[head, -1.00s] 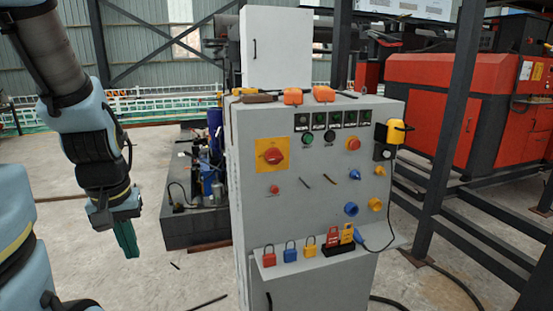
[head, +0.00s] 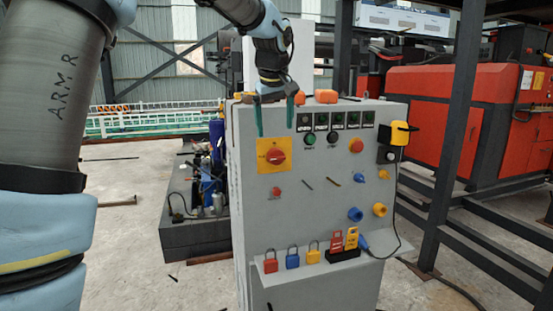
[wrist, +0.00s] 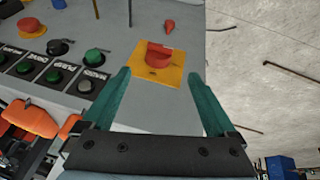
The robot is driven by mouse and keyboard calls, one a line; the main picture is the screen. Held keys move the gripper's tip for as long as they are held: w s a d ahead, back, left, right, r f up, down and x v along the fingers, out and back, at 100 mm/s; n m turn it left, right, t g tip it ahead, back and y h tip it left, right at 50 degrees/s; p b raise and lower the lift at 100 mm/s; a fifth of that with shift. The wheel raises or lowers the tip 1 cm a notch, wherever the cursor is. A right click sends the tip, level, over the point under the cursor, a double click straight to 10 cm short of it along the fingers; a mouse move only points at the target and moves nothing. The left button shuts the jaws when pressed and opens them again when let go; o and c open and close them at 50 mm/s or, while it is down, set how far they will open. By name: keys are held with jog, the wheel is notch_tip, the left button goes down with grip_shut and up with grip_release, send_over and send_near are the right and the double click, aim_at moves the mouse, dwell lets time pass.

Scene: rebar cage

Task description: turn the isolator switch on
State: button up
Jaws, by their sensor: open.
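The isolator switch is a red rotary knob (head: 275,157) on a yellow plate (head: 264,162), at the upper left of the grey control panel's front. In the wrist view the red knob (wrist: 158,56) shows ahead of and between my fingers, with the yellow plate (wrist: 143,69) around it. My gripper (head: 275,133) has two green fingers spread wide, pointing down just above the plate in the head view. In the wrist view my gripper (wrist: 163,73) is empty, and no contact with the knob is visible.
The grey cabinet (head: 320,222) carries several buttons, and a ledge with padlocks (head: 292,258). Orange objects (head: 325,96) lie on its top near my wrist. A yellow device (head: 398,133) hangs at the right side. Open floor (head: 120,235) lies to the left.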

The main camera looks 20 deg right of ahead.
aim_at(277, 153)
jog(key=p+x, duration=0.2)
jog(key=x, duration=0.8)
jog(key=shift+w+d+f+p, duration=0.15)
jog(key=shift+d+f+p, duration=0.05)
jog(key=shift+f+p, duration=0.1)
jog(key=shift+r, duration=0.1)
jog(key=c, duration=1.3)
jog(key=shift+c, duration=0.2)
